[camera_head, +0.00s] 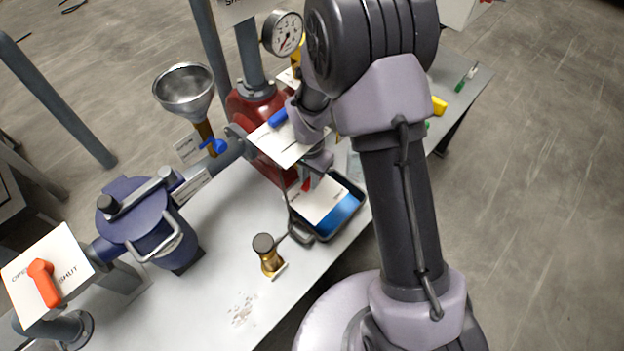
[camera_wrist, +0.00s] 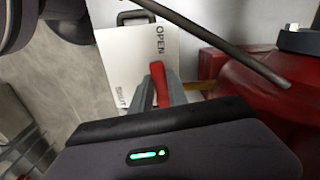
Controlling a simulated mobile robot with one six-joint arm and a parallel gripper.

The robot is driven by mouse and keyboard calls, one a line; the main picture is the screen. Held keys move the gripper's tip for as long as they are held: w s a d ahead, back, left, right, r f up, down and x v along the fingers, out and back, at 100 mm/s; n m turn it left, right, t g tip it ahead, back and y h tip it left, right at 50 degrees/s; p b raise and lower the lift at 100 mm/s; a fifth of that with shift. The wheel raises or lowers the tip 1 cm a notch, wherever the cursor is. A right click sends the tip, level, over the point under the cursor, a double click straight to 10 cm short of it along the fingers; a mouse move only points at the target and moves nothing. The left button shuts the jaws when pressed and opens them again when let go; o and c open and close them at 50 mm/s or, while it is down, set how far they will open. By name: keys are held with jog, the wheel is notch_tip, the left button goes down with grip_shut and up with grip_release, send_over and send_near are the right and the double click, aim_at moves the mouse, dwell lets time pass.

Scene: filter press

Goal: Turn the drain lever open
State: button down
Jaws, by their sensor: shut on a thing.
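A red lever (camera_wrist: 158,80) stands in front of a white plate (camera_wrist: 122,60) marked OPEN and SHUT in the wrist view. My gripper (camera_wrist: 162,95) is shut on this red lever; its grey fingers lie on both sides of it. The lever's top end lies near the OPEN word; its lower part is hidden by my gripper. In the head view my gripper (camera_head: 312,168) is over the same white plate (camera_head: 318,204), low in front of the red vessel (camera_head: 250,106). Only a sliver of the red lever shows there. No drain label is readable.
A blue tray (camera_head: 346,219) lies beneath the plate. A blue lid vessel (camera_head: 135,207), an orange lever (camera_head: 43,284) and a funnel (camera_head: 186,88) stand further left. The front of the table is mostly clear.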

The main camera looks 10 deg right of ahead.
jog(key=shift+w+a+m, duration=0.15)
jog(key=shift+w+m, duration=0.05)
jog(key=shift+m, duration=0.5)
jog(key=c, duration=1.3)
grip_release()
